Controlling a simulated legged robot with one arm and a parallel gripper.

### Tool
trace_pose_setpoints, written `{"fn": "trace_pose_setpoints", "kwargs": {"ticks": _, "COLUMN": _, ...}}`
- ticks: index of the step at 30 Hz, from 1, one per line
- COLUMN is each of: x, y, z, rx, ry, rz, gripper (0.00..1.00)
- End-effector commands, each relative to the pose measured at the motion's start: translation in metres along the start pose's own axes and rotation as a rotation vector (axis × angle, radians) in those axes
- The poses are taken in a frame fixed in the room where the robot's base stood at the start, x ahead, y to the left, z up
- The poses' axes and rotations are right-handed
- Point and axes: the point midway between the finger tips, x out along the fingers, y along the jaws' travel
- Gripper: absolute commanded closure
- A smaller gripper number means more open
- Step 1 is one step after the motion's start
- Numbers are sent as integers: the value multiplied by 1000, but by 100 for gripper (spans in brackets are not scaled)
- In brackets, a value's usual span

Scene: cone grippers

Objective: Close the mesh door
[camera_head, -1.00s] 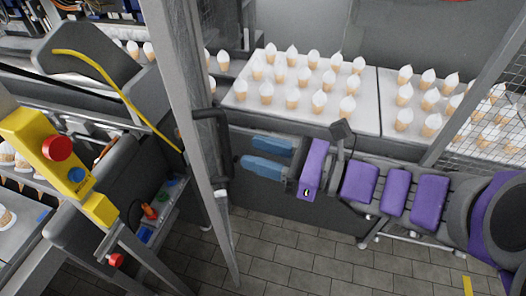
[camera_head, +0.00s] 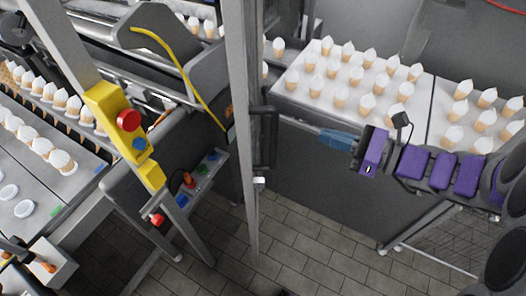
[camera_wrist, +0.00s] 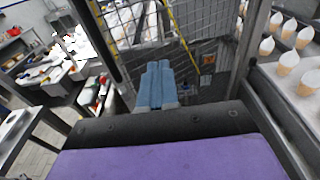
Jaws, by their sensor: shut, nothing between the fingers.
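The mesh door shows almost edge-on in the head view as a tall grey metal frame post (camera_head: 240,110) with a black pull handle (camera_head: 266,140) on its right side. Its wire mesh (camera_wrist: 150,22) shows in the wrist view beyond the fingers. My gripper (camera_head: 324,137) has blue fingers lying together, shut and empty. It points left towards the handle, with a visible gap between the fingertips and the handle. In the wrist view my gripper (camera_wrist: 157,66) is also shut, with mesh and frame ahead of it. The door's hinge side is hard to make out.
A white conveyor (camera_head: 350,85) with rows of cones runs behind my gripper. A yellow control box (camera_head: 118,125) with a red button stands left of the door. More cones sit on a machine at far left (camera_head: 30,135). Tiled floor (camera_head: 290,240) lies open below.

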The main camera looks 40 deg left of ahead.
Motion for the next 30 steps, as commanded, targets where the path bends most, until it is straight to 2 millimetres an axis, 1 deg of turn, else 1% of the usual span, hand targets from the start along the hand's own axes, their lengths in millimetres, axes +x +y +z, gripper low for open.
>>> {"fn": "trace_pose_setpoints", "kwargs": {"ticks": 1, "x": -2, "y": -7, "z": -2, "rx": 0, "ry": 8, "rz": 12, "gripper": 100}}
{"fn": "trace_pose_setpoints", "kwargs": {"ticks": 6, "x": -3, "y": -24, "z": -18, "rx": 1, "ry": 28, "rz": 57, "gripper": 100}}
{"fn": "trace_pose_setpoints", "kwargs": {"ticks": 15, "x": -1, "y": -43, "z": -48, "rx": -1, "ry": 40, "rz": 160, "gripper": 100}}
{"fn": "trace_pose_setpoints", "kwargs": {"ticks": 22, "x": 6, "y": -48, "z": -71, "rx": -3, "ry": 32, "rz": 250, "gripper": 100}}
{"fn": "trace_pose_setpoints", "kwargs": {"ticks": 30, "x": 18, "y": -43, "z": -96, "rx": -4, "ry": -8, "rz": 367, "gripper": 100}}
